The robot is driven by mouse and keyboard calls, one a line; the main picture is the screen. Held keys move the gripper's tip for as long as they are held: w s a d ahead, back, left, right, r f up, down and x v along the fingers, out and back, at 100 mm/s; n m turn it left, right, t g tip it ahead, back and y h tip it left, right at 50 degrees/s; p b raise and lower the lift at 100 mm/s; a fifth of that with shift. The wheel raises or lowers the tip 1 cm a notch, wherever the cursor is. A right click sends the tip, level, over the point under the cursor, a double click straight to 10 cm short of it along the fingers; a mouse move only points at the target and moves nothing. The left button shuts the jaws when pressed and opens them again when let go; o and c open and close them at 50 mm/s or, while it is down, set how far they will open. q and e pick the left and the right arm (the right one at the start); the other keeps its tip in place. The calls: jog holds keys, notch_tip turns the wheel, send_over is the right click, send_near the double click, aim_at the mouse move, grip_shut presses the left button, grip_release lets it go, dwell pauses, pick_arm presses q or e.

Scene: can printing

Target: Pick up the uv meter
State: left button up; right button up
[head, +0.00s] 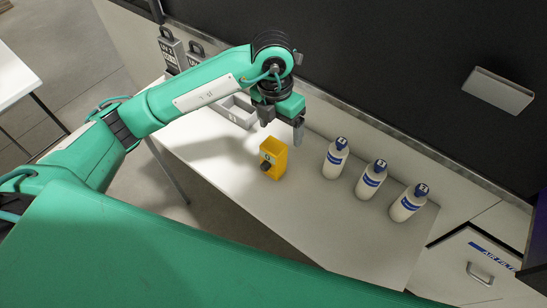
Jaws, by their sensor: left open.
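A small yellow box (274,154) with a black-and-white mark and a dark round knob at its lower left stands on the white table. It may be the uv meter; its label is too small to read. My left gripper (283,126) is open and points down over the table, just above and behind the yellow box in the head view. Its fingers are apart with nothing seen between them. My right gripper is not in view.
Three white bottles with blue caps (371,180) stand in a row right of the yellow box. A grey tray (238,112) lies behind my left forearm. Grey labelled objects with handles (171,50) stand at the back left. The table front (290,215) is clear.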

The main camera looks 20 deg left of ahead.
aim_at(273, 146)
pick_arm(q)
jog(key=shift+w+a+r+y, duration=0.1)
jog(key=shift+w+a+y, duration=0.15)
jog(key=shift+a, duration=0.15)
jog(key=shift+w+a+r+y, duration=0.1)
jog(key=shift+a+y, duration=0.15)
jog(key=shift+a, duration=0.1)
jog(key=shift+a+f, duration=0.2)
jog(key=shift+a, duration=0.05)
notch_tip(273, 146, down, 8)
jog(key=p, duration=0.2)
jog(key=shift+f+p, duration=0.1)
jog(key=shift+p, duration=0.2)
jog(key=shift+w+f, duration=0.1)
jog(key=shift+f, duration=0.1)
notch_tip(273, 146, down, 4)
jog(key=p, duration=0.2)
jog(key=shift+d+p, duration=0.1)
jog(key=shift+p, duration=0.3)
jog(key=shift+w+f, duration=0.1)
jog(key=shift+f, duration=0.3)
jog(key=c, duration=1.2)
